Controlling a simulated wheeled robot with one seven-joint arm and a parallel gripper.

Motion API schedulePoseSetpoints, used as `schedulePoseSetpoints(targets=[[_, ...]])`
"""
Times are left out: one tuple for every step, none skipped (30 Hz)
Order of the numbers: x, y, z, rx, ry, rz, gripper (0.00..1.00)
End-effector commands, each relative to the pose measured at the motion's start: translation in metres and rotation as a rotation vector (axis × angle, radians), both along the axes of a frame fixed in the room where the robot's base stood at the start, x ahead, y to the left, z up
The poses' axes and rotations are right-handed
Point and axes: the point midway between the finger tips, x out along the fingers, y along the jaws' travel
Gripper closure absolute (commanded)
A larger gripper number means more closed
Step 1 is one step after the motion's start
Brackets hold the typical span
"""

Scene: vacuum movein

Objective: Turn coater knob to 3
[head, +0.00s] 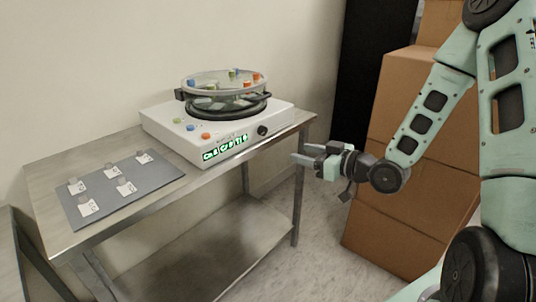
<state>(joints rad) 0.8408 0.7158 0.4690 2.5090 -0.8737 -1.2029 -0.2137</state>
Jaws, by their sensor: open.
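The white coater (218,131) stands on the metal table, with a round clear-lidded chamber (223,92) on top. Its black knob (262,130) is on the front face at the right, beside a lit green display (225,148). The knob's pointer and any number marks are too small to read. My gripper (303,154) is open and empty, to the right of the coater and apart from the knob, near the table's right end. Its fingers point left toward the table.
A grey mat (118,188) with several labelled small pieces lies on the left of the metal table (215,187). Stacked cardboard boxes (410,110) stand behind my arm on the right. Colored pieces sit on the coater's top and lid. Floor between table and boxes is clear.

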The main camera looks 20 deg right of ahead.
Motion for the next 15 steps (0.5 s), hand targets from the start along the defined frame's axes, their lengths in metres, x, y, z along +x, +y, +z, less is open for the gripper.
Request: schedulePoseSetpoints(targets=[[-0.002,-0.012,-0.01,0.033,-0.043,-0.023,0.5],[-0.003,-0.017,-0.009,0.048,-0.066,-0.03,0.5],[-0.004,-0.022,-0.008,0.063,-0.09,-0.038,0.5],[-0.005,-0.024,-0.007,0.07,-0.104,-0.042,0.5],[-0.005,-0.026,-0.005,0.076,-0.114,-0.045,0.5],[-0.005,-0.027,-0.004,0.081,-0.123,-0.046,0.5],[-0.004,-0.027,-0.003,0.083,-0.126,-0.047,0.5],[-0.002,-0.026,-0.003,0.084,-0.128,-0.046,0.5],[0.002,-0.025,-0.002,0.083,-0.13,-0.046,0.5],[0.005,-0.023,-0.002,0.083,-0.129,-0.046,0.5],[0.009,-0.021,-0.002,0.083,-0.129,-0.045,0.5],[0.015,-0.018,-0.001,0.083,-0.129,-0.044,0.5],[0.02,-0.016,-0.001,0.083,-0.129,-0.045,0.5],[0.025,-0.013,-0.001,0.083,-0.129,-0.044,0.5],[0.033,-0.01,-0.001,0.082,-0.129,-0.045,0.5]])
